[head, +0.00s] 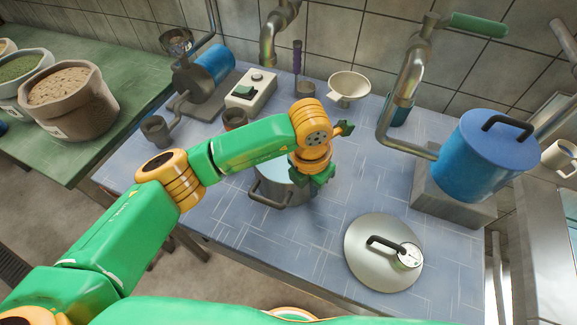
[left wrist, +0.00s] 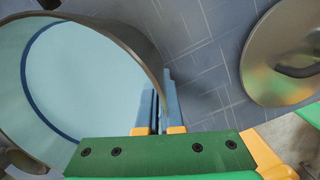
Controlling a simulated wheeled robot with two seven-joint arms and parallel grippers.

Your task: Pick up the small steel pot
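The small steel pot (head: 287,193) stands on the blue tiled table, with a dark handle on its near side. Its pale blue inside with a dark blue ring fills the left of the left wrist view (left wrist: 90,75). My left gripper (head: 314,181) is at the pot's right rim. In the left wrist view its blue fingers (left wrist: 160,108) are close together, one inside and one outside the steel wall, and look shut on it. The gripper and wrist hide part of the pot's far right side. My right gripper does not show.
A round steel lid (head: 375,268) with a handle and gauge lies to the right. A switch box (head: 250,92), brown cup (head: 234,118) and white strainer (head: 348,86) stand behind.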

